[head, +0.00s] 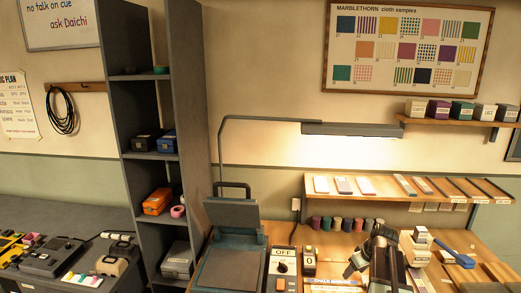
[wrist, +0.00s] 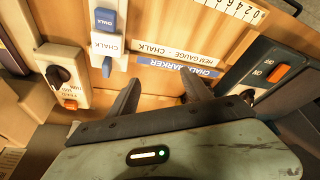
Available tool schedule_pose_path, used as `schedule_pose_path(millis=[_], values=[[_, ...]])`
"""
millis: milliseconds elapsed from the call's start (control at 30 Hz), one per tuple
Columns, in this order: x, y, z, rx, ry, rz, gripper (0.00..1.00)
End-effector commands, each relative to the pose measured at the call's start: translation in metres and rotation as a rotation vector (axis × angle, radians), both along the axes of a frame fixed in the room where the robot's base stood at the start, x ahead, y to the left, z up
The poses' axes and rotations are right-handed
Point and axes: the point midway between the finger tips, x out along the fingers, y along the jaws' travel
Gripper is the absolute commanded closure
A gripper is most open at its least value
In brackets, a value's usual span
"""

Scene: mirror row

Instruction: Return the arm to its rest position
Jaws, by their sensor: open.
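My gripper (wrist: 161,82) is open, its two dark fingers spread apart with nothing between them in the wrist view. Beyond the fingers lies the wooden bench (wrist: 150,45) with a white label strip and a blue one reading "chalk marker". In the head view my arm reaches over the bench at the lower right, and my gripper (head: 357,262) is by its dark end. The fingertips' exact height above the bench is hard to tell.
A white-and-blue chalk block (wrist: 107,45) and a knob panel (wrist: 62,75) lie left of the fingers; a dark switch box (wrist: 262,75) is at right. In the head view, a press (head: 230,255) stands left of my arm, and a small-parts shelf (head: 390,187) stands behind.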

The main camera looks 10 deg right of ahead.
Motion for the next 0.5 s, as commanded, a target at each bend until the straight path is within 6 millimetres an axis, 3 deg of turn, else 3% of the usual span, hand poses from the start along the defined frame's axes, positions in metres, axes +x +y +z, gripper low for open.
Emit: schedule_pose_path(millis=[33, 200, 300, 400, 500], values=[[0.012, 0.048, -0.001, 0.0, 0.013, 0.062, 0.43], [0.022, 0.19, -0.006, 0.0, 0.082, 0.2, 0.43], [0.011, 0.259, -0.009, -0.003, 0.131, 0.239, 0.43], [-0.009, 0.313, -0.011, -0.012, 0.183, 0.246, 0.43], [-0.039, 0.352, -0.013, -0.026, 0.245, 0.198, 0.43]])
